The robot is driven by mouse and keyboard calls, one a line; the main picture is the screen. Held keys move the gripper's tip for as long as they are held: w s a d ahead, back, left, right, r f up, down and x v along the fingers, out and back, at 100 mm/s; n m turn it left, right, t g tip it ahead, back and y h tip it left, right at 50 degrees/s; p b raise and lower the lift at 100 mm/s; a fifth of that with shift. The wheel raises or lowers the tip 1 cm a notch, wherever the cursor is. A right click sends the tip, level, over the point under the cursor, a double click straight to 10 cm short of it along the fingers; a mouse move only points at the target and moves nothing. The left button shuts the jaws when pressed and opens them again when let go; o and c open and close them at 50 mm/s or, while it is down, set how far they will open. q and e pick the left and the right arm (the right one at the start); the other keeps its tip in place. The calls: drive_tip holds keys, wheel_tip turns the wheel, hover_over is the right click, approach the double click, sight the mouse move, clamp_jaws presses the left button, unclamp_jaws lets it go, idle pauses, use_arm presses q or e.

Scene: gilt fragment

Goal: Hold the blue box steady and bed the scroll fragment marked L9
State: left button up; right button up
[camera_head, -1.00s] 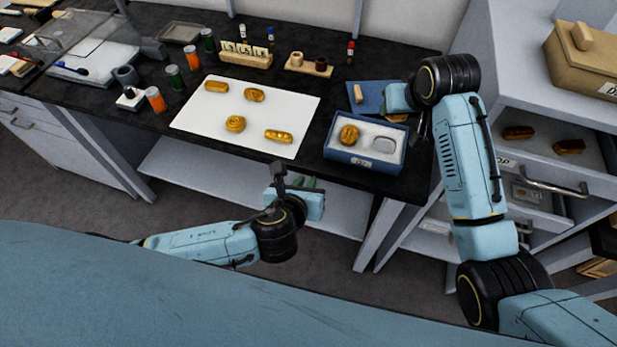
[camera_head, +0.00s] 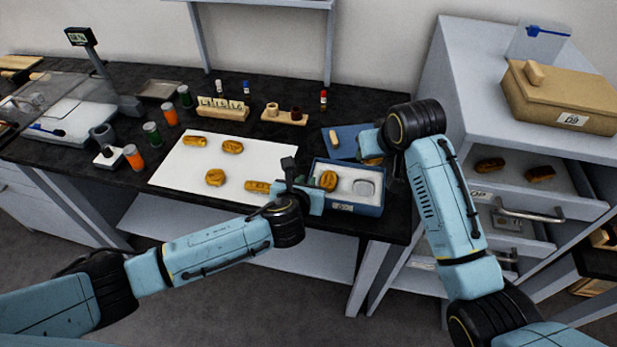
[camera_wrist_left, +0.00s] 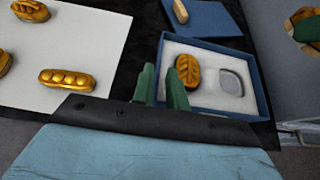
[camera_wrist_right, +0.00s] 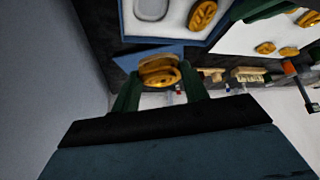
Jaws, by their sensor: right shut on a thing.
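The blue box (camera_head: 345,208) stands at the table's front right. Its pale bed holds a gold leaf-patterned fragment (camera_wrist_left: 187,70) beside an empty oval recess (camera_wrist_left: 232,82). My left gripper (camera_wrist_left: 160,80) is at the box's left wall, with its fingers parted and seemingly either side of the wall; whether they touch it is unclear. My right gripper (camera_wrist_right: 160,88) is shut on a gold fragment (camera_wrist_right: 160,70), above the blue lid behind the box. That fragment also shows in the left wrist view (camera_wrist_left: 307,28). I cannot read an L9 mark on any piece.
A white sheet (camera_head: 215,160) with several gold fragments lies left of the box. The blue lid (camera_head: 345,136) with a small tan block lies behind it. A label rack (camera_head: 222,107), vials and a peg stand are farther back. A grey cabinet with open drawers (camera_head: 515,172) stands at right.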

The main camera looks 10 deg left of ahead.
sight(364, 188)
use_arm(q)
drive_tip(key=shift+x, duration=1.9)
drive_tip(key=shift+c, duration=0.4)
clamp_jaws()
drive_tip(key=shift+s, duration=0.1)
use_arm(e)
drive_tip(key=shift+s+a+f+m+h, duration=0.1)
drive_tip(key=shift+a+f+m+h, duration=0.15)
drive_tip(key=shift+m+h, duration=0.55)
drive_tip(key=m, duration=0.2)
drive_tip(key=m+h, duration=0.1)
drive_tip(key=m, duration=0.1)
drive_tip(key=shift+a+f, duration=0.1)
drive_tip(key=shift+f, duration=0.2)
drive_tip(key=shift+h, duration=0.4)
wheel_tip(364, 188, down, 10)
drive_tip(key=shift+s+r, duration=0.1)
drive_tip(key=shift+f, duration=0.2)
